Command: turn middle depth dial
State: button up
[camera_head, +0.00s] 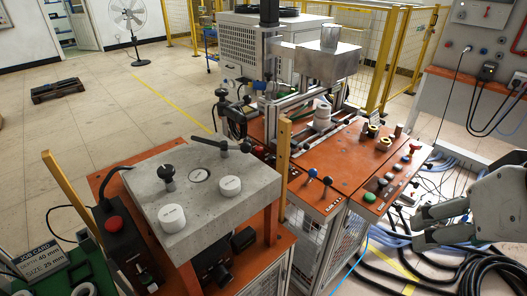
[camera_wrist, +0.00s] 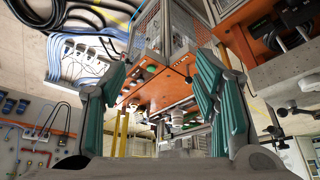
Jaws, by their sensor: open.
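The orange machine table (camera_head: 335,158) stands right of centre in the head view and carries several small controls. Two dark round knobs with yellowish rings (camera_head: 384,143) sit near its back right. I cannot tell which control is the middle depth dial. My gripper (camera_head: 420,228) is open and empty at the right, apart from the table. The wrist view shows its spread green-padded fingers (camera_wrist: 162,72), with the orange table (camera_wrist: 158,88) beyond, between them.
A grey block (camera_head: 205,190) with white discs stands at the front left beside a red-button box (camera_head: 113,223). Yellow posts (camera_head: 284,147) rise near the tables. Cables (camera_head: 400,262) cover the floor below my gripper. A wall panel (camera_head: 482,50) with plugs is at the right.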

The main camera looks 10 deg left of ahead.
aim_at(220, 275)
jog(key=u, duration=1)
jog(key=k+u, duration=0.35)
jog(key=k, duration=0.2)
jog(key=k+j+u, duration=0.3)
jog(key=k, duration=0.45)
